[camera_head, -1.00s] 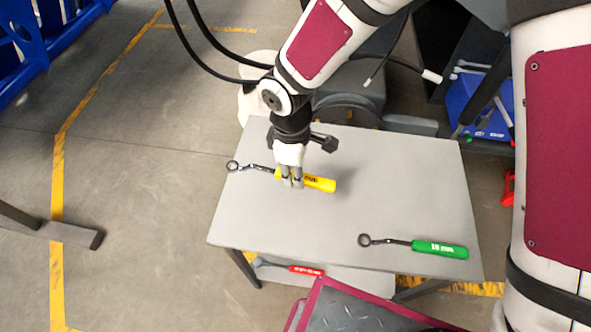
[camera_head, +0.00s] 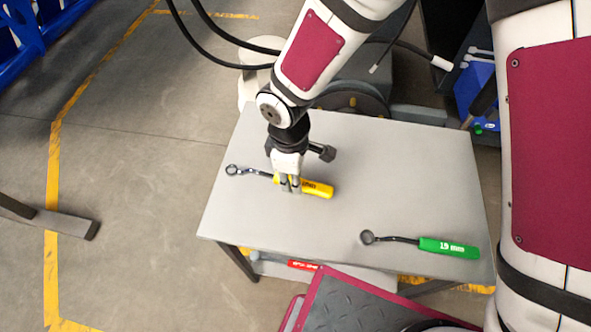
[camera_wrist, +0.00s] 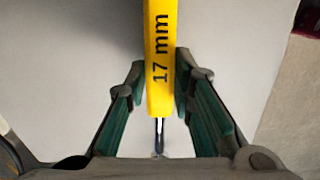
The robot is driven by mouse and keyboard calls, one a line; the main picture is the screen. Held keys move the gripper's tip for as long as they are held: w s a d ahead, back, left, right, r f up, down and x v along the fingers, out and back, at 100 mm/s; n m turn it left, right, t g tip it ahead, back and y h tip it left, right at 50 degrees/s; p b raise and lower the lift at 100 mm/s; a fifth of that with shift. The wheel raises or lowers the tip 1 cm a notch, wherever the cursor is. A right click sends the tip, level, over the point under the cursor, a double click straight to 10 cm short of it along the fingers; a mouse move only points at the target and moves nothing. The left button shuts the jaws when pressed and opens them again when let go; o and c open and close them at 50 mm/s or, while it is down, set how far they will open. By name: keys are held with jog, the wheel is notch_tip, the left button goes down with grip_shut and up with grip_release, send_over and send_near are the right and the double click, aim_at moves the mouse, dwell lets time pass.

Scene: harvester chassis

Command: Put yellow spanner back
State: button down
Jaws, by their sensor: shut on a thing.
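The yellow spanner (camera_head: 317,189) has a dark ring end at the left and a yellow handle at the right. It is at the left part of the grey table top. My gripper (camera_head: 289,188) is above it with the fingers on either side of the handle's left end. In the wrist view the yellow handle (camera_wrist: 159,60), marked "17 mm", runs upright between the fingers (camera_wrist: 158,95), which are shut on it. The dark shaft goes down toward the palm. Whether the spanner touches the table is hard to tell.
A green-handled spanner (camera_head: 448,248), marked "19 mm", lies at the front right of the grey table (camera_head: 400,170). A red-handled tool (camera_head: 304,265) is on the lower shelf. The table's middle and back right are clear. A blue box (camera_head: 475,88) stands behind at the right.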

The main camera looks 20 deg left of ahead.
jog(key=shift+f, duration=0.55)
jog(key=c, duration=1.3)
grip_release()
jog(key=shift+r, duration=0.1)
jog(key=r, duration=1.1)
jog(key=shift+a+r, duration=0.3)
jog(key=shift+r, duration=0.1)
